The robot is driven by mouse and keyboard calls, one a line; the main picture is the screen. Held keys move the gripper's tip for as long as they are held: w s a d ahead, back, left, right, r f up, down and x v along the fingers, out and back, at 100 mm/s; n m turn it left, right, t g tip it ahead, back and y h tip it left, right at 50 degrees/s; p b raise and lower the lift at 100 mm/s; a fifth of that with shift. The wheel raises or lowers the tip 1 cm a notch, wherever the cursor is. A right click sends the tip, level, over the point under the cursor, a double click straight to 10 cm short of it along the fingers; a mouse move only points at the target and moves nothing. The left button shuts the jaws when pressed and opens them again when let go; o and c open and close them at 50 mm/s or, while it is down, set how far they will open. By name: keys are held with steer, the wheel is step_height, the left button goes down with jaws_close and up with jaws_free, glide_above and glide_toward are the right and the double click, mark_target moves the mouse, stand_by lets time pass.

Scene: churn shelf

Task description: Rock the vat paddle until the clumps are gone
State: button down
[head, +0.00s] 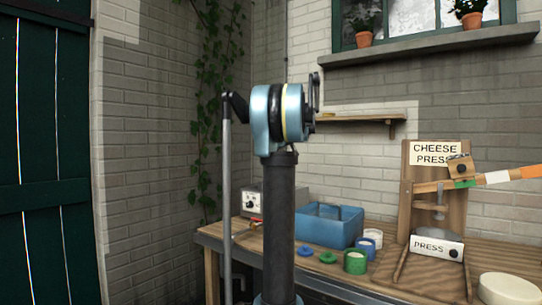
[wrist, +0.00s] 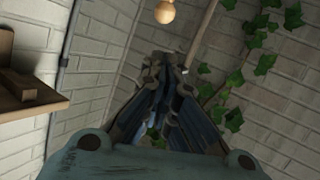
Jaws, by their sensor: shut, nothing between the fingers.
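My gripper (wrist: 166,68) shows in the wrist view, its dark fingers closed together with nothing between them. In the head view the gripper is hidden; only my arm's column and blue joint show. The vat, its paddle and the clumps cannot be made out in either view. A pale wooden ball (wrist: 164,12) shows beyond the fingertips at the top of the wrist view, apart from them. I cannot tell what it belongs to.
A wooden bench (head: 385,285) runs along the brick wall at right. A small shelf (head: 352,119) is above. A dark green door (head: 55,150) stands left; ivy (head: 208,90) climbs the corner.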

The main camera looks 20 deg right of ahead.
steer(key=c, duration=2.4)
jaws_free()
steer(key=v, duration=0.3)
steer(key=shift+w+a+r, duration=0.1)
steer(key=shift+r, duration=0.25)
steer(key=c, duration=1.9)
jaws_free()
steer(key=shift+r, duration=0.1)
steer(key=o, duration=0.4)
steer(key=shift+d, duration=0.25)
steer(key=shift+o, duration=0.9)
steer(key=w+d+y, duration=0.1)
steer(key=w+d+f+n+g+y, duration=0.1)
steer(key=d, duration=0.1)
steer(key=shift+d+f+n, duration=0.1)
steer(key=shift+f+n, duration=0.05)
steer(key=shift+n, duration=0.15)
steer(key=d+f+n+g+y, duration=0.2)
steer(key=d+y, duration=0.2)
steer(key=d, duration=0.1)
steer(key=x, duration=1.7)
steer(key=shift+w+a+f, duration=0.1)
steer(key=shift+a+f, duration=0.05)
steer(key=shift+f, duration=0.2)
steer(key=shift+c, duration=0.5)
jaws_close()
